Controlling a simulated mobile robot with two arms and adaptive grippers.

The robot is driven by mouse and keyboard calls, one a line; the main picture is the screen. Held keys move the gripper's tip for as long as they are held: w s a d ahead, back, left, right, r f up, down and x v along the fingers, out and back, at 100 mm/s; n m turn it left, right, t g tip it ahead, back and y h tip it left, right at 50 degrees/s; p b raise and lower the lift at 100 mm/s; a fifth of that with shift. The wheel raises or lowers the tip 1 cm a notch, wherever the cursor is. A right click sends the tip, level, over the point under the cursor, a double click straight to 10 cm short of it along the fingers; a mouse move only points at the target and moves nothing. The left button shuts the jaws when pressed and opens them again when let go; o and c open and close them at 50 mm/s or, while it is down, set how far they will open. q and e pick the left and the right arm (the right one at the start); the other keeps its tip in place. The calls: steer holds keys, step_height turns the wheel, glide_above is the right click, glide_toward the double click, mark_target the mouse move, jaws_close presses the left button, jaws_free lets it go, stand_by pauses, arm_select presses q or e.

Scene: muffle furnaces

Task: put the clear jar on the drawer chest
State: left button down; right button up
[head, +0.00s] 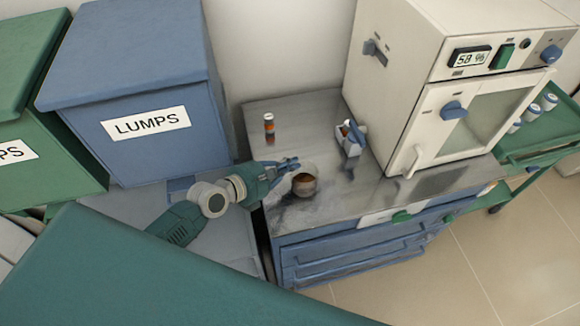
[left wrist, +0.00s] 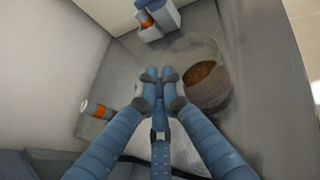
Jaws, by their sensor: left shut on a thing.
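The clear jar (head: 305,184), with brown contents low inside, is over the front left part of the drawer chest's grey metal top (head: 370,195). My left gripper (head: 292,163) is at the jar's left rim, shut on it. In the left wrist view the two fingertips (left wrist: 158,76) are close together, with the jar (left wrist: 207,75) just to their right. The exact contact at the rim is hard to see. I cannot tell whether the jar's base touches the top. My right gripper is not in view.
A small orange-banded vial (head: 268,125) stands at the back left of the top. A blue-and-white holder (head: 351,138) stands by the furnace (head: 440,90). A blue bin marked LUMPS (head: 140,90) is on the left. A green cart (head: 545,130) is on the right.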

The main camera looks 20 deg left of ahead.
arm_select(q)
steer(key=shift+f, duration=0.3)
steer(key=shift+a, duration=0.1)
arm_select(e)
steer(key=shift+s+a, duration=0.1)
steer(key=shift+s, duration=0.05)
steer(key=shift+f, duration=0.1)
arm_select(q)
steer(key=shift+f, duration=0.15)
steer(key=c, duration=1.9)
jaws_free()
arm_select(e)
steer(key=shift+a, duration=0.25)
arm_select(q)
steer(key=shift+s+r, duration=0.1)
steer(key=shift+r, duration=0.1)
steer(key=b+v, duration=0.1)
steer(key=v, duration=1)
steer(key=shift+s+a+r, duration=0.2)
steer(key=shift+s, duration=0.1)
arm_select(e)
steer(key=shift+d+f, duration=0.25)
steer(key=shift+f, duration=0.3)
